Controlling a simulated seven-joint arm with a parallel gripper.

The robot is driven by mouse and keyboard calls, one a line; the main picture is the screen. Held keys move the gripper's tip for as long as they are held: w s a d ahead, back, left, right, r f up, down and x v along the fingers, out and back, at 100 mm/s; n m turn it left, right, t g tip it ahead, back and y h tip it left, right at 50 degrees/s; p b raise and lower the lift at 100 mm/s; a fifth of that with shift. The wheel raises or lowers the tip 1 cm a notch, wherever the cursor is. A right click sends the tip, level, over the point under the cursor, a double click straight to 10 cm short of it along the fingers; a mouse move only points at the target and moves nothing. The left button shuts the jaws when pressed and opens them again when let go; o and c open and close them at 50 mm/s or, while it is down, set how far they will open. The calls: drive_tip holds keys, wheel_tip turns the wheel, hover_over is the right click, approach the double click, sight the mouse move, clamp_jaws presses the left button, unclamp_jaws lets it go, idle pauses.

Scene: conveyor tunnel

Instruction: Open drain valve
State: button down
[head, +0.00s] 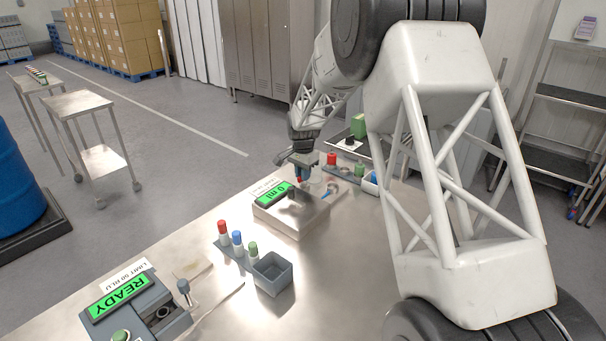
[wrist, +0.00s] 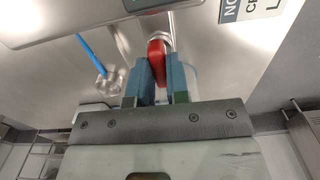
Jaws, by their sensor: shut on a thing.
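My gripper (head: 301,178) is at the far end of the steel table, beside the box with the green "0 ml" display (head: 277,193). In the wrist view its two blue-padded fingers (wrist: 156,84) are shut on a red handle (wrist: 157,55), one finger on each side. The handle stands at a round metal fitting on a steel surface; the fingers hide its lower part. A second, blue handle (wrist: 88,46) on a metal fitting sits to the left, clear of the fingers. No label naming the drain valve is readable.
A rack of red, blue and green capped bottles (head: 238,240) with a grey bin (head: 271,274) stands nearer on the table. A grey device reading "READY" (head: 122,297) is at front left. More capped bottles (head: 345,165) stand just beyond my gripper.

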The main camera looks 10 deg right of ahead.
drive_tip(key=c, duration=1.1)
unclamp_jaws()
drive_tip(key=shift+r, duration=0.2)
drive_tip(key=shift+r, duration=3.75)
drive_tip(key=shift+s+r, duration=0.1)
